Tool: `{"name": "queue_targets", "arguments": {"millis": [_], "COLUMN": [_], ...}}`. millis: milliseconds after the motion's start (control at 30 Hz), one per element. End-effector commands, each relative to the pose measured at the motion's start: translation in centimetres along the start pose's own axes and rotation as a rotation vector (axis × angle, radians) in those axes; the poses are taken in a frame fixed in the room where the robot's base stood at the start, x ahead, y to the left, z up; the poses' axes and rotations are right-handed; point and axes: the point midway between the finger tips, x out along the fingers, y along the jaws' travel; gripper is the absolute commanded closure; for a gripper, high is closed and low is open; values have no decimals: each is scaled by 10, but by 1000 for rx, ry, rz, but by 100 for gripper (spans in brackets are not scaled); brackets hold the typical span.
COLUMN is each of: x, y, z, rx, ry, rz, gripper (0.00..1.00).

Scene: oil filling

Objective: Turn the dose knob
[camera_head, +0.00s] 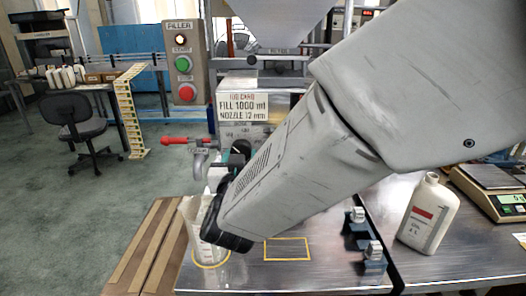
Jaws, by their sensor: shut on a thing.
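The dose knob (237,151) is a small dark, greenish dial on the front of the filling machine, below the job card (243,106). The card reads fill 1000 ml, nozzle 12 mm. My gripper (234,162) is at the knob, shut on it. My grey forearm and black wrist cover most of the gripper and the knob's lower right side. The knob's pointer and scale are too small to read.
A clear measuring jug (196,222) stands inside a yellow ring, close by my wrist. A red-handled valve (185,141) sticks out left. A control box (184,62) hangs above. A white oil bottle (429,214), scale (490,190) and clamps (372,253) stand right. A yellow-outlined square (287,250) is empty.

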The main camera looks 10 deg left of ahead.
Motion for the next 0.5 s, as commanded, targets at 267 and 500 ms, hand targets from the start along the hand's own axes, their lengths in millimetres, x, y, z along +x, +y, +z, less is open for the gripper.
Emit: {"name": "queue_targets", "arguments": {"millis": [267, 500], "x": [-1, -1], "y": [0, 0], "z": [2, 2], "rx": [-7, -6], "ry": [-4, -4], "rz": [-1, -1], "gripper": [77, 33]}}
